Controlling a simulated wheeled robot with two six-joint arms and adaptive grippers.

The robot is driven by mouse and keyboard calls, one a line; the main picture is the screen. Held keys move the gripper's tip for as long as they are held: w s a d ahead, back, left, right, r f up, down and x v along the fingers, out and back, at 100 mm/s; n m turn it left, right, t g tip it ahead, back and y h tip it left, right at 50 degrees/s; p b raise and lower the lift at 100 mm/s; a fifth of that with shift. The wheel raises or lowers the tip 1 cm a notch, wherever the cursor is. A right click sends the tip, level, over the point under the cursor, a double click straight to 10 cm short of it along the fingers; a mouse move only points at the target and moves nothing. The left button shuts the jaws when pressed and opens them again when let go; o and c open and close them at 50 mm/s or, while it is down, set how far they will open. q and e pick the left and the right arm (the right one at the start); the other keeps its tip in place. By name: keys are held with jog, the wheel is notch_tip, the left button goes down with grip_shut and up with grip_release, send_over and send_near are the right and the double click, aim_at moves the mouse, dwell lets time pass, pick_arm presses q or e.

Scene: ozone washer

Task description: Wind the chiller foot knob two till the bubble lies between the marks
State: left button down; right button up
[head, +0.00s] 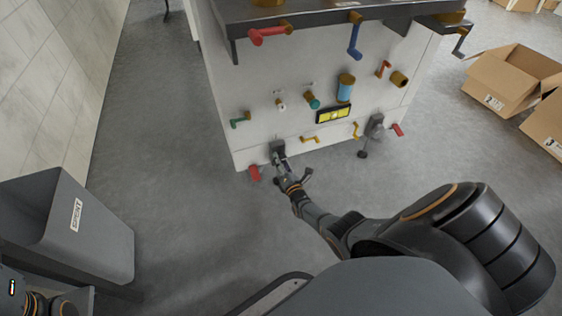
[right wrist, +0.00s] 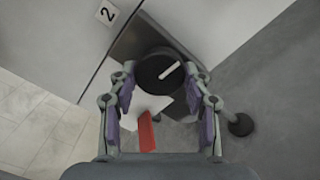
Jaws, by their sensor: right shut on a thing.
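The foot knob two (right wrist: 150,80) is a round black knob with a white line across its face, below a white label marked 2 (right wrist: 107,12) in the right wrist view. My right gripper (right wrist: 161,80) has its two fingers on either side of the knob, shut on it. In the head view my right gripper (head: 283,170) is at the chiller's lower left front corner. The yellow spirit level (head: 334,114) is on the chiller's front panel; its bubble is too small to place against the marks.
A red handle (head: 254,173) sticks out just left of the right gripper, also seen in the right wrist view (right wrist: 147,132). Another foot bracket (head: 375,126) is at the right. Several coloured handles cover the panel. A grey bin (head: 100,235) stands left; cardboard boxes (head: 510,80) lie right.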

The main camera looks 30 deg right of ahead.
jog(key=shift+s+f+n, duration=0.1)
jog(key=shift+n, duration=0.5)
jog(key=o, duration=1.2)
jog(key=shift+c, duration=0.2)
jog(key=v, duration=1.2)
